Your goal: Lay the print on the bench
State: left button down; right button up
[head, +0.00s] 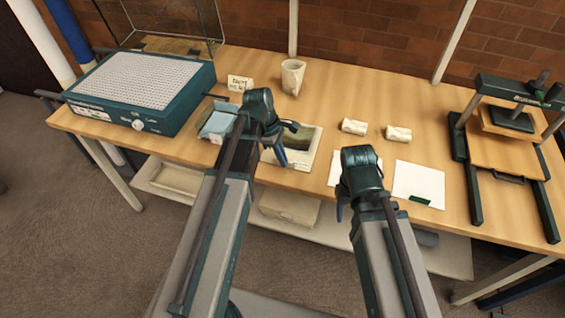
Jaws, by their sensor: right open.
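A dark landscape print (298,141) with a pale border lies on the bench (400,100), or just above it; I cannot tell whether it touches. My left gripper (286,143) is over its left part and hides some of it. Parts of its jaws show on both sides of a gap, but I cannot tell whether they hold the print's edge. My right gripper (344,208) is open and empty by the bench's front edge, right of the print. Its arm hides part of a white sheet behind it.
A teal box with a white perforated top (140,85) stands left. A blue-grey pad (216,122), a small card (240,83) and a pale jug (292,76) are nearby.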

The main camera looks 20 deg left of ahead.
pick_arm(q)
jog(key=shift+r, duration=0.1)
jog(key=shift+f, duration=0.25)
jog(key=c, duration=1.1)
grip_release()
jog(key=shift+r, duration=0.1)
jog(key=shift+o, duration=0.2)
jog(key=shift+r, duration=0.1)
